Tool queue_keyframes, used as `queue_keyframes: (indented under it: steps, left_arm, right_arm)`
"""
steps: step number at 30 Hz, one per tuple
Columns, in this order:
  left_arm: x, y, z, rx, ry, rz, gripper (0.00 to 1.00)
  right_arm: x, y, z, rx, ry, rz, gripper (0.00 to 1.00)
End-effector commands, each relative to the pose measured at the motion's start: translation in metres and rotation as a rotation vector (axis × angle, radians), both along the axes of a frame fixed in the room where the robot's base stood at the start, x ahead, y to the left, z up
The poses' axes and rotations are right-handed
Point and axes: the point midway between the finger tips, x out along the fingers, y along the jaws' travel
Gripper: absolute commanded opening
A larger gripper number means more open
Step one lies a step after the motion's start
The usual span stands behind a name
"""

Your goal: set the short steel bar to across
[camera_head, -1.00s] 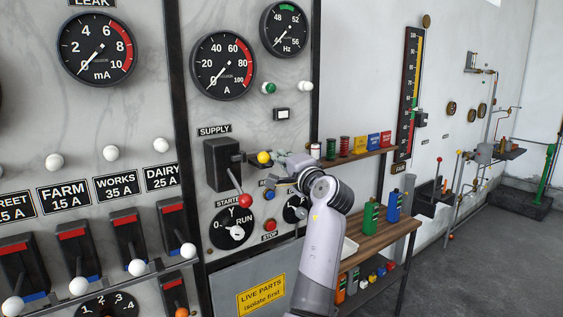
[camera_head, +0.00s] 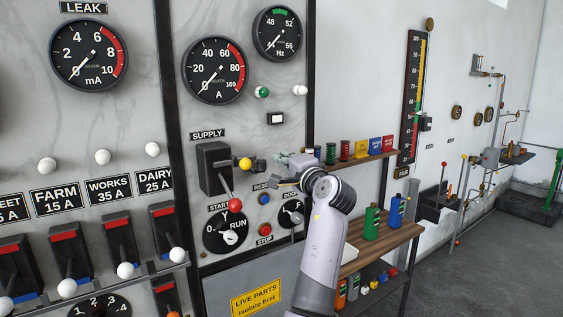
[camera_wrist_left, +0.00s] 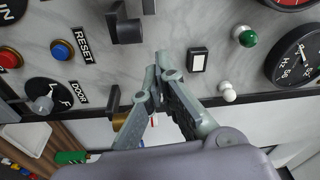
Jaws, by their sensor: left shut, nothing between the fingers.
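My left gripper (camera_head: 282,172) is in front of the panel, right of a yellow ball (camera_head: 245,164) and a small dark block (camera_head: 261,165). The dark block also shows in the left wrist view (camera_wrist_left: 125,28). There the gripper (camera_wrist_left: 160,68) is shut and empty, with its fingers in front of the marble. A thin dark bracket (camera_wrist_left: 113,99) and a brass-coloured piece (camera_wrist_left: 120,121) show beside the fingers. The short steel bar cannot be made out clearly; it may belong to this ball and block, partly hidden by my gripper. The right gripper is not in view.
The SUPPLY switch (camera_head: 214,167) with its red-ball lever (camera_head: 235,205) stands left of the gripper. The RESET button (camera_head: 264,199), STOP button (camera_head: 265,229) and DOOR dial (camera_head: 291,215) lie below. A shelf (camera_head: 355,160) of spools and boxes is at the right.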

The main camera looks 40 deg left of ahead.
Motion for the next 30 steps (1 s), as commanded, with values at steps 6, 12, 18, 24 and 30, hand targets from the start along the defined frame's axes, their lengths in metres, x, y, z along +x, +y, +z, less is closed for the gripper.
queue_keyframes:
  steps: [6, 12, 18, 24, 30]
  left_arm:
    - [-0.018, -0.03, -0.01, -0.002, -0.001, 0.0, 0.0]
    - [-0.034, -0.059, -0.011, -0.002, 0.0, -0.002, 0.0]
    - [-0.042, -0.073, -0.009, 0.0, 0.001, 0.0, 0.0]
    - [-0.043, -0.074, -0.007, -0.001, 0.001, 0.001, 0.0]
    - [-0.043, -0.074, -0.007, 0.0, 0.001, 0.0, 0.0]
  right_arm:
    - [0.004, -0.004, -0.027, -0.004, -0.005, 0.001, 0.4]
    - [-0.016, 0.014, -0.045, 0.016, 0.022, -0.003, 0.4]
    - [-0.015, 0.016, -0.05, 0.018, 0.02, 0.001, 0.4]
    - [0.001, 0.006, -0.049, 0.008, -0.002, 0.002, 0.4]
    - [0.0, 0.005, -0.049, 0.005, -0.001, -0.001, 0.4]
